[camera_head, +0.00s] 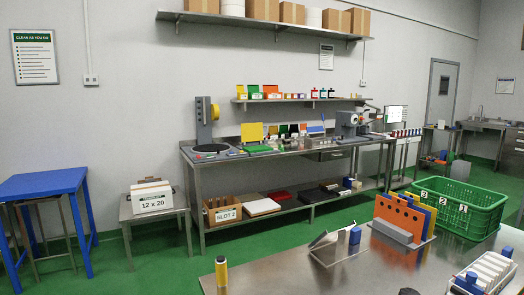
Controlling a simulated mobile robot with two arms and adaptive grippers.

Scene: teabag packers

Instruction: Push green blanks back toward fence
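A flat green item (258,148), perhaps the green blanks, lies on the long steel workbench (225,160) against the back wall. A yellow upright panel (252,132) stands just behind it. It is too small to tell whether it is one blank or a stack, or whether it touches the panel. I cannot tell which part is the fence. More coloured upright pieces (288,131) stand to the right on the bench. Neither of my grippers is in view.
A blue table (42,184) and a low stand with a white box (151,197) are left. Green floor (160,255) lies open between.

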